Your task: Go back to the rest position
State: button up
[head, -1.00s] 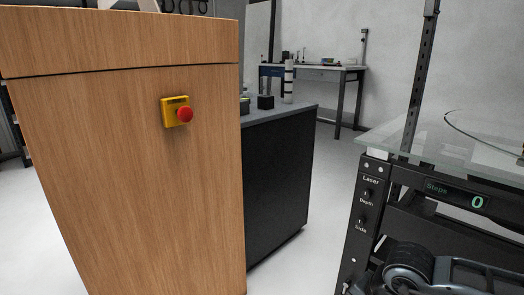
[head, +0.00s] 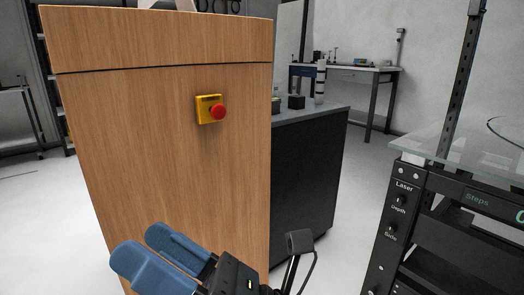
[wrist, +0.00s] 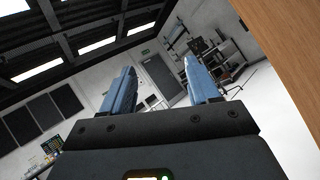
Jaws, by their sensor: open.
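My gripper (head: 165,262) shows at the bottom of the head view, in front of the wooden cabinet (head: 170,150). Its two blue fingers are apart with nothing between them. In the wrist view my gripper (wrist: 158,92) is also open and empty. The fingers point up toward the far wall and ceiling there. A yellow box with a red button (head: 211,110) is on the cabinet's front face, above and behind the fingers in the picture.
A dark cabinet (head: 305,185) with a grey top stands just behind the wooden one. At right is a black rack (head: 400,235) with a glass top (head: 450,148) and a laser panel. A table (head: 352,72) stands at the back. Pale floor is free at left.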

jog(key=s+d+f+m+t+h, duration=0.2)
jog(key=d+m+t+h, duration=0.6)
jog(key=m, duration=0.7)
jog(key=s+d+f+m+t+h, duration=0.2)
jog(key=s+d+m+t+h, duration=0.3)
jog(key=m+t, duration=0.7)
jog(key=s+d+f+m+g+h, duration=1.05)
jog(key=s+d+f+m, duration=0.55)
jog(key=s+d+m, duration=0.25)
notch_tip(320, 180, up, 24)
jog(key=p, duration=2.4)
jog(key=shift+s+p, duration=0.3)
jog(key=shift+s, duration=0.1)
jog(key=shift+n+g, duration=0.25)
